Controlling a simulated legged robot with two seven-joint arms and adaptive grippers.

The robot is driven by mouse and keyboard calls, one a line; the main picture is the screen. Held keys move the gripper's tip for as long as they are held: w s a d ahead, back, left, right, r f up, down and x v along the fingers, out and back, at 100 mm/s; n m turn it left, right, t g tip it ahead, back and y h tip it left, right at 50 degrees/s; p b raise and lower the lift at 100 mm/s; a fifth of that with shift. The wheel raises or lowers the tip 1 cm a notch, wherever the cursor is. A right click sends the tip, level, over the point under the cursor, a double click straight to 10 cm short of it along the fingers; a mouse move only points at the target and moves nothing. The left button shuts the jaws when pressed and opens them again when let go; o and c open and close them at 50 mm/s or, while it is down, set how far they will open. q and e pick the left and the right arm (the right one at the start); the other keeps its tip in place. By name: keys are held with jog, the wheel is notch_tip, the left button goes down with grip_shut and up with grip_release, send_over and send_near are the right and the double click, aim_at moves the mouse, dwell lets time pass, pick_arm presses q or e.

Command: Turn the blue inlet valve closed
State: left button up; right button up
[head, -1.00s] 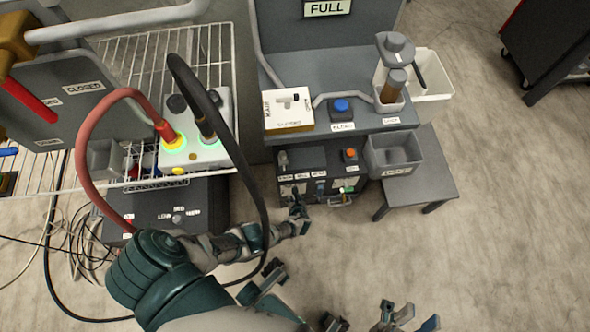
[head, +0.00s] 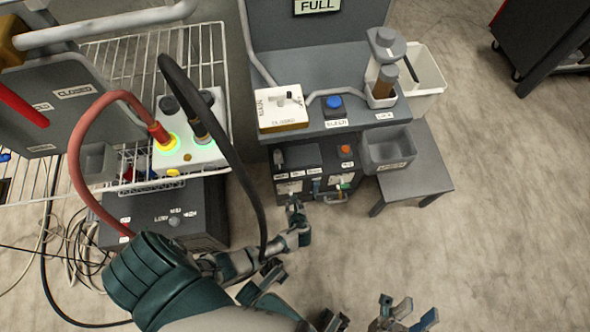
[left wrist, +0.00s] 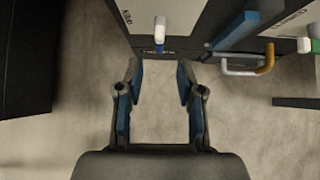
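On the front of the dark box (head: 318,160) under the bench sit several small levers. In the left wrist view a white-tipped lever with a blue part (left wrist: 160,34) is straight ahead, beside an upside-down OPEN label. A longer blue bar (left wrist: 235,32) is right of it; I cannot tell for sure which is the inlet valve. My left gripper (left wrist: 160,74) is open and empty, its fingertips short of the white-tipped lever, not touching it. In the head view it is small, just before the box's left front (head: 293,203). My right gripper (head: 407,314) is open and empty over the floor.
A grey bin (head: 388,150) and side table (head: 425,175) stand right of the box. A black hose (head: 247,180) hangs near my left arm. Floor before the box is clear.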

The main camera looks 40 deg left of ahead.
pick_arm(q)
jog(key=v, duration=0.3)
jog(key=shift+d+r, duration=0.1)
jog(key=shift+d, duration=0.05)
dwell(0.5)
